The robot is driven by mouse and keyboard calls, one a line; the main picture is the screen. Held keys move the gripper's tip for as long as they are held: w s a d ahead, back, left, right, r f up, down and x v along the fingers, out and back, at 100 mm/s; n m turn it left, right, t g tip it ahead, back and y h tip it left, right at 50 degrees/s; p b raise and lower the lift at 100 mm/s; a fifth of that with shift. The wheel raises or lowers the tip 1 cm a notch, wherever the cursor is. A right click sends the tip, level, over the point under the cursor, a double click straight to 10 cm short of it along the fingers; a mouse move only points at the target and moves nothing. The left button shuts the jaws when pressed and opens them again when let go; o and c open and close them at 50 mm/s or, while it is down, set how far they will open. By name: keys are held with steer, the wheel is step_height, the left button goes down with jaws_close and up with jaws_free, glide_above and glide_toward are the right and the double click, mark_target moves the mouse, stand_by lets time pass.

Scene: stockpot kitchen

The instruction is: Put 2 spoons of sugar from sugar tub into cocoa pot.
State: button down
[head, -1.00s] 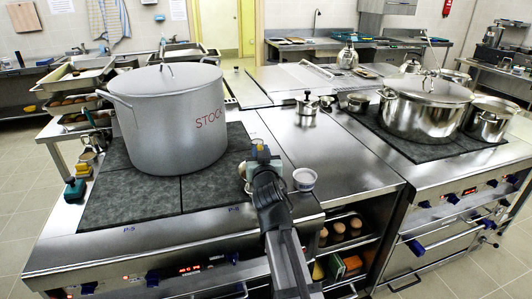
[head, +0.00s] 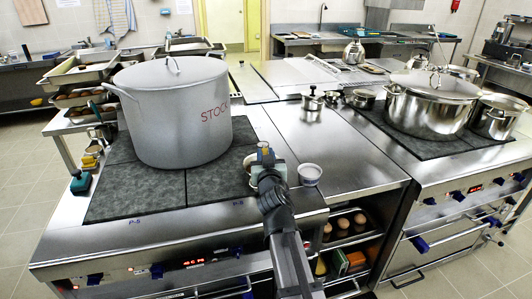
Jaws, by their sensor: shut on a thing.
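A small light-coloured pot (head: 249,163) shows partly at the gripper's left side; the rest is behind the gripper. A small white tub (head: 309,174) with a dark band stands on the worktop just right of the gripper, apart from it. I cannot read any label on either, or see what is in them.
A tall grey pot marked STOCK (head: 172,115) stands on the dark cooking plate (head: 130,190) to the left. A small lidded pot (head: 312,103) stands behind on the worktop. A large lidded pot (head: 428,105) is at the right. The worktop right of the tub is clear.

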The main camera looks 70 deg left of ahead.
steer(key=shift+s+a+f+n, duration=0.15)
steer(key=shift+s+f+n, duration=0.45)
steer(key=shift+n, duration=3.05)
steer(key=shift+s+a+f+n, duration=0.25)
steer(key=shift+s+n, duration=0.7)
steer(key=shift+n, duration=2.75)
steer(key=shift+s+a+f+n, duration=0.1)
steer(key=shift+s+f+n, duration=0.55)
steer(key=shift+n, duration=3)
steer(key=shift+s+r, duration=0.1)
steer(key=shift+r, duration=0.05)
